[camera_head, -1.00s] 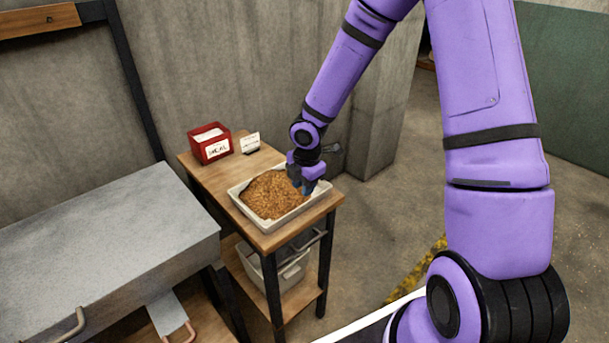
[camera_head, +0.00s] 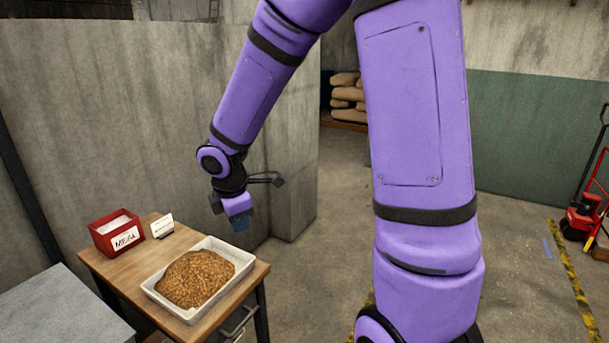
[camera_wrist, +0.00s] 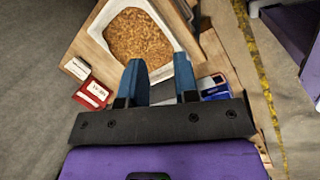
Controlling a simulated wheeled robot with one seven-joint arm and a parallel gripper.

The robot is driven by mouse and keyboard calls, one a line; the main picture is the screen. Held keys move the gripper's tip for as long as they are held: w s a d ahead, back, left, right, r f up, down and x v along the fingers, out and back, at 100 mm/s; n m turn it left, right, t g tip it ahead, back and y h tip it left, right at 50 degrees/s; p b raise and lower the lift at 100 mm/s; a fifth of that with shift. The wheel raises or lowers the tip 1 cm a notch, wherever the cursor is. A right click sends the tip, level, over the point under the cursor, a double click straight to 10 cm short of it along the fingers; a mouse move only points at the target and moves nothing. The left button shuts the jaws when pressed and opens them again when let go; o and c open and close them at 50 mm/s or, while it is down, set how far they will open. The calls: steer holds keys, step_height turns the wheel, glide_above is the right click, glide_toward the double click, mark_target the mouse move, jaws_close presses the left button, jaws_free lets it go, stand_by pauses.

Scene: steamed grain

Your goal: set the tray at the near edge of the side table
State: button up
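The white tray (camera_head: 238,252), heaped with brown grain (camera_head: 196,278), rests on the wooden side table (camera_head: 128,268), by its near edge. It also shows in the wrist view, where the tray rim (camera_wrist: 99,22) surrounds the grain (camera_wrist: 138,38). My gripper (camera_head: 240,222) is above and behind the tray's right part, clear of it. In the wrist view my gripper (camera_wrist: 157,72) has its two blue fingers apart with nothing between them.
A red box marked MEAL (camera_head: 116,234) and a small white card (camera_head: 162,226) stand at the table's back. A grey metal surface (camera_head: 60,312) is at lower left. A concrete pillar stands behind my gripper. Open floor (camera_head: 320,270) lies to the right.

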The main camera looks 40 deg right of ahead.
steer(key=s+r+m+t+y, duration=0.1)
steer(key=s+r+m, duration=0.6)
steer(key=s+r, duration=0.2)
steer(key=s+r+m+t+y, duration=0.1)
steer(key=s+r+m+t, duration=0.1)
steer(key=s+r+m, duration=0.6)
steer(key=shift+s+d+r+m, duration=0.25)
steer(key=shift+s+r, duration=0.5)
steer(key=shift+s, duration=2.05)
